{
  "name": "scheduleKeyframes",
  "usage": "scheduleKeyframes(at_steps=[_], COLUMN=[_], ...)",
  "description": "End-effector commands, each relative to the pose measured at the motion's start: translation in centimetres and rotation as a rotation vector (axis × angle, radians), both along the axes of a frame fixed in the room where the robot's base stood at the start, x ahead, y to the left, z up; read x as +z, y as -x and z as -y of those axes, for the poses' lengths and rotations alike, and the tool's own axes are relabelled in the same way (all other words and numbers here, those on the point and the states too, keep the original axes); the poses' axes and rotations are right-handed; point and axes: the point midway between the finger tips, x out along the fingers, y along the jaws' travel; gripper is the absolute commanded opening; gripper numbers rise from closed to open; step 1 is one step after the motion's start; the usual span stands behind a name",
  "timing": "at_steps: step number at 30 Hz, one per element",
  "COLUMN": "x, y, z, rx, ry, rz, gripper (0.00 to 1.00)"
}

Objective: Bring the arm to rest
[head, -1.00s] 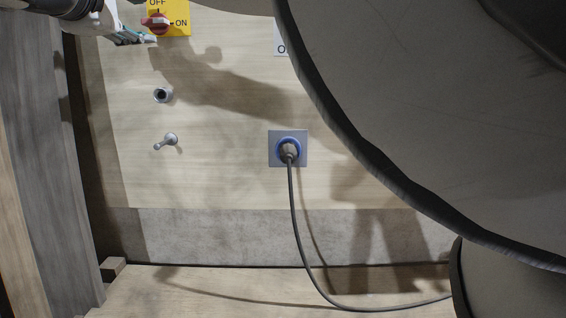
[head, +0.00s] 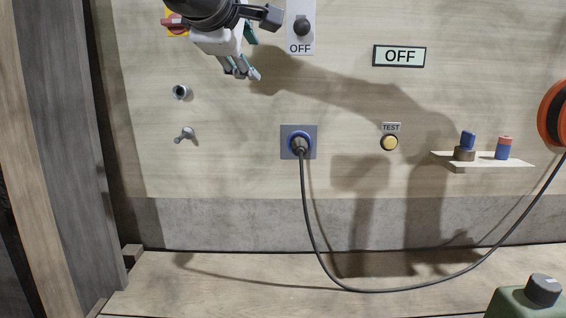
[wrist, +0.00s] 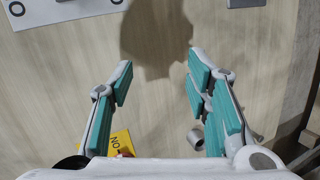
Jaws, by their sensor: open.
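My gripper (head: 242,68) is at the top of the head view, in front of the wall panel and left of the grey switch plate marked OFF (head: 300,30). Its fingers point down and to the right and hold nothing. In the wrist view my gripper (wrist: 160,85) has its teal-padded fingers spread wide, with bare panel between them. My arm partly hides the red rotary switch on its yellow plate (head: 174,22). The yellow plate also shows in part in the wrist view (wrist: 120,142).
A plug sits in the blue-ringed socket (head: 299,142); its cable (head: 345,286) hangs in a loop towards an orange reel (head: 555,112). A TEST button (head: 390,143), an OFF display (head: 399,56) and a small lever (head: 185,135) are on the panel.

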Motion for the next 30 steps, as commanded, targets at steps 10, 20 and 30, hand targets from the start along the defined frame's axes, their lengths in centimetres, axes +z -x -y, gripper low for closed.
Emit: scheduleKeyframes(at_steps=[10, 20, 30], x=[-9.6, -20.5, -24.7], y=[10.9, 27.4, 33.0], z=[19.2, 26.2, 25.5], rx=[-0.364, -0.754, -0.899], ry=[-0.368, -0.886, -1.125], rz=[-0.325, -0.526, -0.57], gripper=[0.44, 0.44, 0.44])
